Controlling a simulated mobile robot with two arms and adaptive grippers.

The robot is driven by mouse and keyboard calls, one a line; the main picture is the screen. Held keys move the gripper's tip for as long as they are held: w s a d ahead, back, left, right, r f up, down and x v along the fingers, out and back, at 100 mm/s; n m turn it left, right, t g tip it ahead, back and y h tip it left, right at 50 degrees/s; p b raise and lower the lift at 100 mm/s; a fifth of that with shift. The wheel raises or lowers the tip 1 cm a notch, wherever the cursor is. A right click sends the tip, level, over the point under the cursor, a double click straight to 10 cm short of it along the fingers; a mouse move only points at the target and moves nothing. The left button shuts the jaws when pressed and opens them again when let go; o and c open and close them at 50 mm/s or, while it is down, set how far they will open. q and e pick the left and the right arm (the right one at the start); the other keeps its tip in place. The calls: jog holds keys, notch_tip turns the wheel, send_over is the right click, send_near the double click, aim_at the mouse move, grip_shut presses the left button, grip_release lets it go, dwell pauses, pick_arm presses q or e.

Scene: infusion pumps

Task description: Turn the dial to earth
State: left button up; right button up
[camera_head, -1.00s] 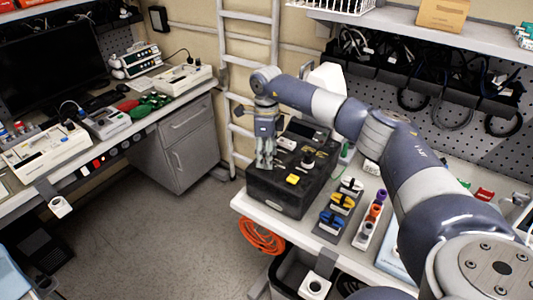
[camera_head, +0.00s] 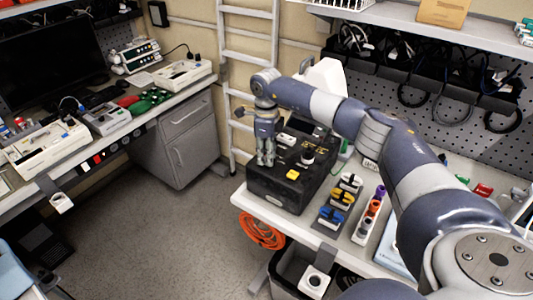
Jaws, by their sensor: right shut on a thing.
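A black box-shaped tester (camera_head: 277,197) stands at the left end of the right-hand bench, with its panel facing up. On the panel I see a yellow button (camera_head: 292,174) and a black knob with a pale top (camera_head: 307,156). My right gripper (camera_head: 266,161) points straight down at the left part of the panel, to the left of the yellow button. Its fingers are shut on a small dial there; the fingers hide the dial and its markings, so I cannot read its setting. My left gripper is not in view.
Right of the tester are a rack of coloured clips (camera_head: 338,204) and a white strip with coloured plugs (camera_head: 369,214). A ladder (camera_head: 247,60) stands behind. An orange cable coil (camera_head: 261,230) hangs below the bench edge. The floor to the left is clear.

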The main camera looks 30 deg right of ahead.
jog(key=m+b, duration=0.1)
jog(key=m, duration=0.2)
jog(key=shift+m, duration=2.7)
jog(key=shift+r+b, duration=0.1)
jog(key=shift+b, duration=0.2)
jog(key=o, duration=1.1)
